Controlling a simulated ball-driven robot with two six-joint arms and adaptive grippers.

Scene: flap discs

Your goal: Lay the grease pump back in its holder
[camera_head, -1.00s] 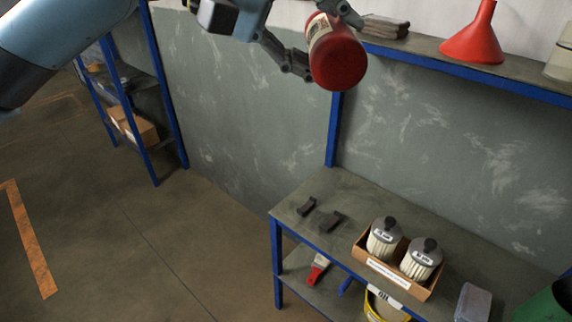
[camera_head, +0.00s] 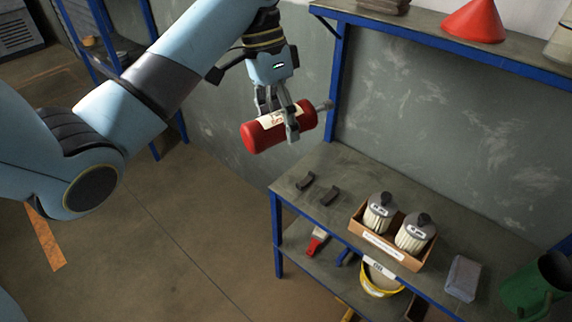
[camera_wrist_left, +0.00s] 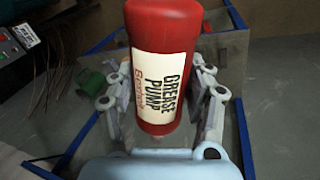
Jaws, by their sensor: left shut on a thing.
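The grease pump (camera_head: 259,133) is a red cylinder with a white label. My left gripper (camera_head: 283,121) is shut around its middle and holds it in the air, lying nearly level, above and left of the bench. In the left wrist view the pump (camera_wrist_left: 163,25) shows its "GREASE PUMP" label between the two fingers (camera_wrist_left: 162,100). My right gripper is not in view.
The blue-framed bench (camera_head: 345,165) carries a cardboard box (camera_head: 377,247) with two filters, a grey block (camera_head: 463,277) and a green can (camera_head: 529,290). A shelf (camera_head: 407,27) with a red funnel (camera_head: 474,22) hangs above. A yellow bucket (camera_head: 381,284) and brush (camera_head: 316,241) sit lower.

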